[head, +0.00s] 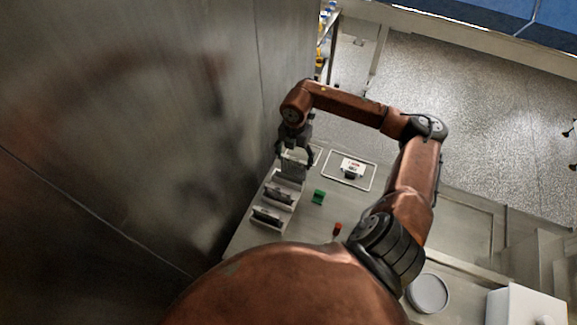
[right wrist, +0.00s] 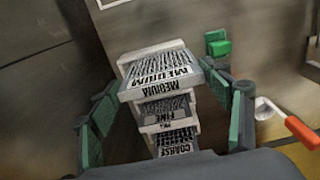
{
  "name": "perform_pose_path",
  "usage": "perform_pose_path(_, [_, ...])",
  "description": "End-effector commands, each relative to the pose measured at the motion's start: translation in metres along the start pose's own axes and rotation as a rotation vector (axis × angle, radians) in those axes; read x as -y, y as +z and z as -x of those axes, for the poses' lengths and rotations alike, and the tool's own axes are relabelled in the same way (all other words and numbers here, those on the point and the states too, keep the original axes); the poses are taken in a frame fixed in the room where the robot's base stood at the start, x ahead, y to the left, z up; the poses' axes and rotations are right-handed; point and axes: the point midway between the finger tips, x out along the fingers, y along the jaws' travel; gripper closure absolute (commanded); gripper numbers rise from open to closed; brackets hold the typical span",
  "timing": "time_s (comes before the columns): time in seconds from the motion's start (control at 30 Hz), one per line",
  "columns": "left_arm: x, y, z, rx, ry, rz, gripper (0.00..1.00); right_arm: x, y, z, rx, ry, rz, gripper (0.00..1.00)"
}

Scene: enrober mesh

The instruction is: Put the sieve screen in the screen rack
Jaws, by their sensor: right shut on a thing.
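The screen rack (head: 262,222) stands on the counter beside the tall metal wall, with dark screens in its near slots. My right gripper (head: 293,160) is over the rack's far end, pointing down. In the right wrist view its green-padded fingers (right wrist: 165,88) are on either side of the sieve screen (right wrist: 160,66), a pale-framed mesh marked MEDIUM, and are shut on it. Beyond it show the pieces marked FINE (right wrist: 166,113) and COARSE (right wrist: 176,144). The held screen's lower edge is hidden, so I cannot tell how deep it sits in the slot. My left gripper is not in view.
A green block (head: 318,197) and a red-handled item (head: 337,229) lie right of the rack. A pale-rimmed tray (head: 368,183) with a labelled item is behind. A round grey lid (head: 428,293) and a white box (head: 525,305) are at the near right. The metal wall (head: 215,150) closes the left.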

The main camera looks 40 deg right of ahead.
Motion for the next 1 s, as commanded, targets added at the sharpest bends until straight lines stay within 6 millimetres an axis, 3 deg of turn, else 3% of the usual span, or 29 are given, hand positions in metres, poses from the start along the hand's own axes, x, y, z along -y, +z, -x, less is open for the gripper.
perform_pose_path(0.37, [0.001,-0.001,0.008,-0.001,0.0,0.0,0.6,-0.02,-0.013,-0.028,-0.001,0.001,0.0,0.66])
perform_pose_path(0.6, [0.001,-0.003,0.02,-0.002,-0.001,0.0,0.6,-0.019,-0.012,-0.055,0.0,0.001,-0.001,0.66])
perform_pose_path(0.93, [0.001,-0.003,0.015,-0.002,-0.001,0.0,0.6,-0.018,-0.011,-0.06,0.001,0.0,0.0,0.66])
perform_pose_path(0.97, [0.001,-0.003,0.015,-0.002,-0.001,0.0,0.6,-0.018,-0.011,-0.06,0.001,0.0,0.0,0.27])
perform_pose_path(1.0, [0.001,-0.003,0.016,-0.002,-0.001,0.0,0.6,-0.018,-0.011,-0.059,0.001,0.0,0.0,0.24])
